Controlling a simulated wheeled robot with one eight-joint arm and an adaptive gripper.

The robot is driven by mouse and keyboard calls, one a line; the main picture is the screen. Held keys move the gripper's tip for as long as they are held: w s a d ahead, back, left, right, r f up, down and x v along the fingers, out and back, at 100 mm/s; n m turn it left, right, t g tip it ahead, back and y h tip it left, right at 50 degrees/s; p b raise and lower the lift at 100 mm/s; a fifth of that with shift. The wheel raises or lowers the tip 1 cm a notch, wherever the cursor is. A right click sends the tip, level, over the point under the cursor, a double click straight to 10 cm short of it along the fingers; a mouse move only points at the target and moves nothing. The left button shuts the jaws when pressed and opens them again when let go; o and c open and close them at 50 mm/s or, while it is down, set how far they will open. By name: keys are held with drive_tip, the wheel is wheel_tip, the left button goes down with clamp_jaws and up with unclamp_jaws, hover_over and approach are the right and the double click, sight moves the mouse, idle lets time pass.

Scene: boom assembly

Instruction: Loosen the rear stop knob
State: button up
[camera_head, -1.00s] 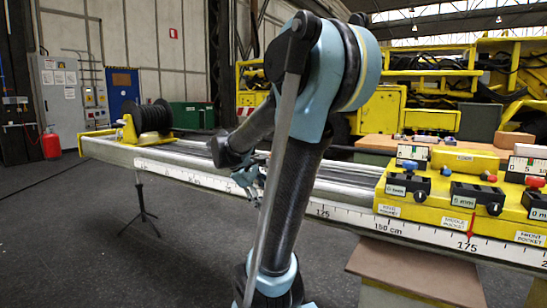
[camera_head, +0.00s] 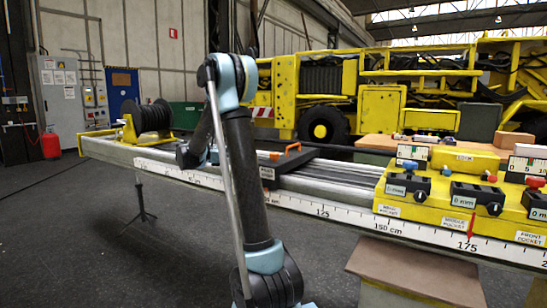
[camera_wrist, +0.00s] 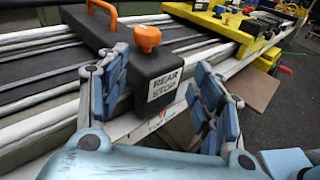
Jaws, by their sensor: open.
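The rear stop is a black block with a white "REAR STOP" label. It shows in the wrist view (camera_wrist: 150,75) and, partly behind my arm, in the head view (camera_head: 268,172). Its orange knob (camera_wrist: 147,38) stands on top, near the labelled face, in the wrist view. An orange handle shows farther back on the stop in the wrist view (camera_wrist: 103,9) and in the head view (camera_head: 287,158). My gripper (camera_wrist: 158,68) is open, its fingers spread on either side of the labelled face. The knob appears beyond and between the fingertips; I see no grip on it.
The stop sits on the long metal boom (camera_head: 340,178) with a centimetre scale on its side. A yellow carriage (camera_head: 450,203) with knobs and labelled pockets stands to the right. A black cable reel (camera_head: 151,117) is at the left end.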

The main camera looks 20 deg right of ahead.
sight(274, 153)
drive_tip(key=shift+n+h, duration=0.4)
drive_tip(key=shift+h, duration=0.2)
drive_tip(key=d, duration=1)
drive_tip(key=w+d, duration=0.1)
drive_tip(key=d, duration=0.4)
drive_tip(key=shift+f, duration=0.1)
drive_tip(key=c, duration=1)
